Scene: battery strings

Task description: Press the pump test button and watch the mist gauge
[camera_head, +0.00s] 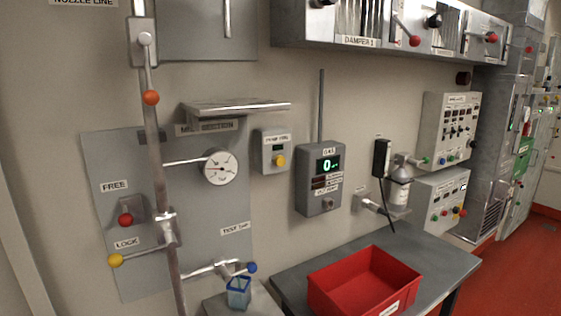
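A small grey box (263,158) on the wall carries a label that seems to read pump test, though the print is small. A small dark window with a green tint and a yellow button (279,161) sit on its front. To its left, a round white gauge (221,167) with a dark needle is mounted on the grey panel at the end of a short pipe. Its scale is too small to read. A partly hidden label (188,130) sits under the metal shelf above the gauge. Neither of my grippers is in view, and nothing touches the button.
A gas meter (321,180) reading 0 hangs right of the button box. A red bin (335,287) stands on the grey table (440,263) below.

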